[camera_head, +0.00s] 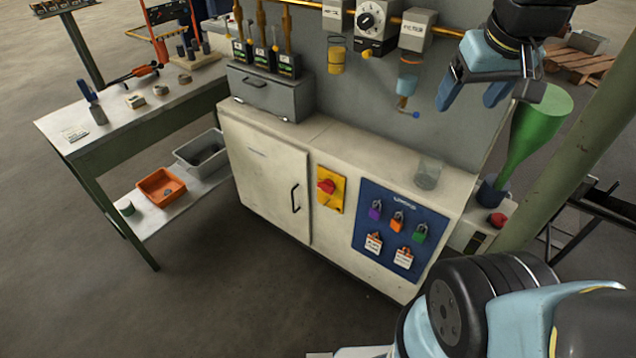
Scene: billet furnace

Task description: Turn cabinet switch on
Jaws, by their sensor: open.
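The cabinet switch (327,187) is a red rotary handle on a yellow plate (336,203). It sits on the front of the white cabinet (266,188), between the door with a black handle and a blue lock board. The red handle looks tilted; I cannot tell its exact setting. My gripper (468,97) is at the upper right, in front of the grey back panel, with its light blue fingers apart and nothing between them. It is well above and to the right of the switch, touching nothing that I can see.
The blue board (381,245) carries several coloured padlocks and tags. A glass jar (427,172) stands on the cabinet top, and a grey toolbox (264,93) at its left. A green funnel (531,132) and a pole are at right. The floor before the cabinet is clear.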

